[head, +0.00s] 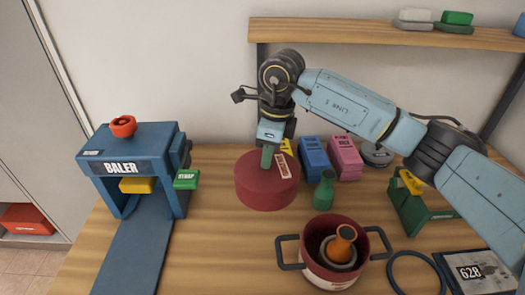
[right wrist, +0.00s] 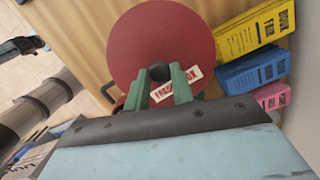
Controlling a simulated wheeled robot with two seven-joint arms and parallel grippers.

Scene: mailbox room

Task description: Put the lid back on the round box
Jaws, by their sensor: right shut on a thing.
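The red round box (head: 265,197) stands on the table near the middle of the head view. Its flat red lid (head: 248,163) is at its top; I cannot tell whether the lid is fully seated. In the right wrist view the lid (right wrist: 155,35) is a red disc with a small dark knob (right wrist: 160,72) and a white label. My right gripper (head: 267,162) points down over the lid. Its green fingers (right wrist: 158,85) are shut on the knob. My left gripper is not in view.
A red pot (head: 313,272) with an orange-topped item inside stands in front, with a green bottle-like item (head: 324,190) behind it. Blue (head: 314,158) and pink (head: 345,158) blocks stand right of the box.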

